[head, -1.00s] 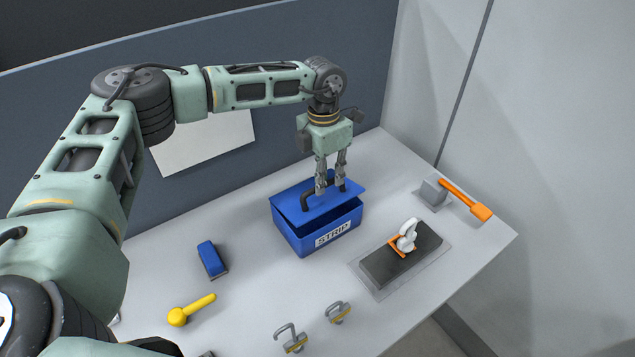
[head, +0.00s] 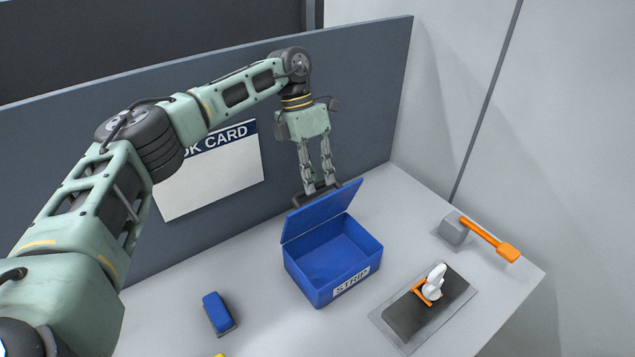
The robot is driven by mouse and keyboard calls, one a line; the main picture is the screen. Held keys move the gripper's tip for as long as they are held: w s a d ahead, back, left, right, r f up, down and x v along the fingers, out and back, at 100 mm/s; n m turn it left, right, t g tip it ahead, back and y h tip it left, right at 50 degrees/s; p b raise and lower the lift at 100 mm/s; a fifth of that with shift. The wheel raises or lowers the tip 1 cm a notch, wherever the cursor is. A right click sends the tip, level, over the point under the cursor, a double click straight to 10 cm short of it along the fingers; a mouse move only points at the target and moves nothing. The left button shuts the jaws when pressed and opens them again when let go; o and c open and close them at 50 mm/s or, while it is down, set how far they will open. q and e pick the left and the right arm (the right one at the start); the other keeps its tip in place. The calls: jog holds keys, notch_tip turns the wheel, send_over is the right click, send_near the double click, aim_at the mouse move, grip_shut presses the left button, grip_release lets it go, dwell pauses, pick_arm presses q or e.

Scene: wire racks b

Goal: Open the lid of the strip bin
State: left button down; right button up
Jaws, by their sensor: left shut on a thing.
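The blue strip bin (head: 318,293) stands on the grey table, with a white STRIP label on its front. Its blue lid (head: 322,212) is tilted up steeply at the back edge, and the inside of the bin shows, looking empty. My left gripper (head: 319,187) is above and behind the bin, pointing down. It is shut on the dark lid handle (head: 300,200) at the upper edge of the lid. My right gripper is not in view.
A blue block-like tool (head: 218,312) lies left of the bin. A partition with a white card (head: 212,180) stands behind.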

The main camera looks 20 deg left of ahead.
pick_arm(q)
jog(key=shift+w+a+f+b, duration=0.25)
jog(key=shift+a+f, duration=0.3)
jog(key=shift+a, duration=0.2)
jog(key=shift+w+a+f+b, duration=0.1)
jog(key=shift+w+a+f, duration=0.15)
jog(key=shift+a+f, duration=0.4)
jog(key=shift+d+r, duration=0.1)
jog(key=shift+r, duration=0.05)
jog(key=c, duration=2.1)
grip_release()
jog(key=o, duration=0.3)
jog(key=shift+w+d, duration=0.1)
jog(key=shift+w, duration=0.3)
jog(key=shift+r, duration=0.15)
notch_tip(320, 180, up, 10)
jog(key=shift+s, duration=0.15)
